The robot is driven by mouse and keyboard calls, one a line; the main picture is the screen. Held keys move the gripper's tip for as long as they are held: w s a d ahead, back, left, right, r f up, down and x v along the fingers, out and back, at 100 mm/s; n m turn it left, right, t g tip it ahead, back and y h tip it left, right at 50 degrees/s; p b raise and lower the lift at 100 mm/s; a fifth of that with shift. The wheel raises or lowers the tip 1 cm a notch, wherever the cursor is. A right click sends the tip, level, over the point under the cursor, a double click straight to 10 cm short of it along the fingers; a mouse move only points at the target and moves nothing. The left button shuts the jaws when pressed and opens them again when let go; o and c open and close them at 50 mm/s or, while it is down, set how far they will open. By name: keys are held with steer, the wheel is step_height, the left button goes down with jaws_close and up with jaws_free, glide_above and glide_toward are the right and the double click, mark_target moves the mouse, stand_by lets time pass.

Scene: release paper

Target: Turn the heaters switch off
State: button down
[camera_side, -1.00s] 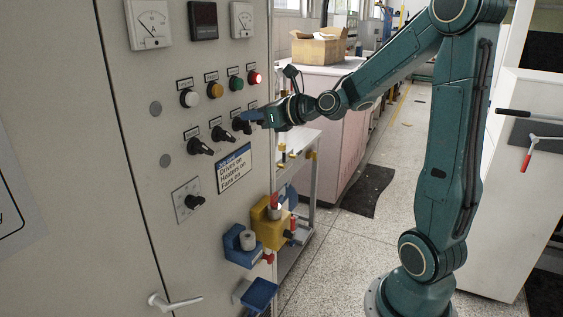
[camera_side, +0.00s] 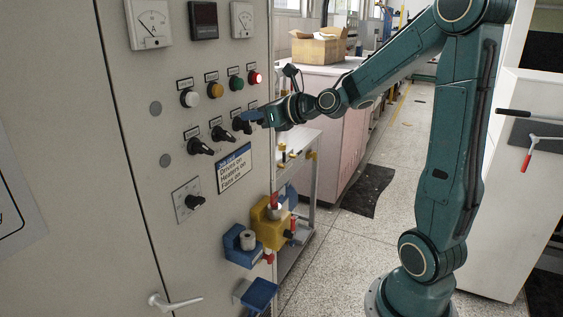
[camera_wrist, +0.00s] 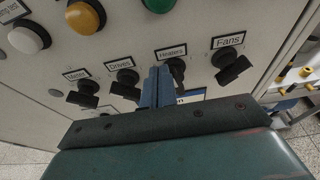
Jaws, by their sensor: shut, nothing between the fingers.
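The Heaters switch is a black rotary knob (camera_wrist: 178,72) under the "Heaters" label in the wrist view. It is partly hidden behind my blue fingers, so its handle angle is hard to read. My gripper (camera_wrist: 158,86) is shut and empty, its fingertips at the left side of that knob. Whether they touch it I cannot tell. In the side view my gripper (camera_side: 252,117) is at the panel, by the right end of the switch row, beside the Heaters knob (camera_side: 241,125).
The Drives knob (camera_wrist: 125,88) is to the left and the Fans knob (camera_wrist: 233,68) to the right, both close. Lamps (camera_side: 235,83) sit above the row. A sign (camera_side: 234,167) listing Drives, Heaters and Fans is below. Blue and yellow fixtures (camera_side: 268,228) stick out lower down.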

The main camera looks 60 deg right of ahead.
steer(key=shift+f+v, duration=0.2)
steer(key=shift+v, duration=0.75)
steer(key=shift+f+v, duration=0.2)
steer(key=shift+v, duration=0.8)
steer(key=shift+f+v, duration=0.2)
steer(key=shift+v, duration=0.75)
steer(key=shift+s+d, duration=0.1)
steer(key=shift+s, duration=0.1)
steer(key=d, duration=0.1)
steer(key=s+d, duration=0.1)
steer(key=shift+d+r, duration=0.1)
steer(key=shift+d, duration=0.3)
steer(key=shift+w, duration=0.15)
steer(key=w, duration=0.6)
steer(key=shift+w, duration=0.4)
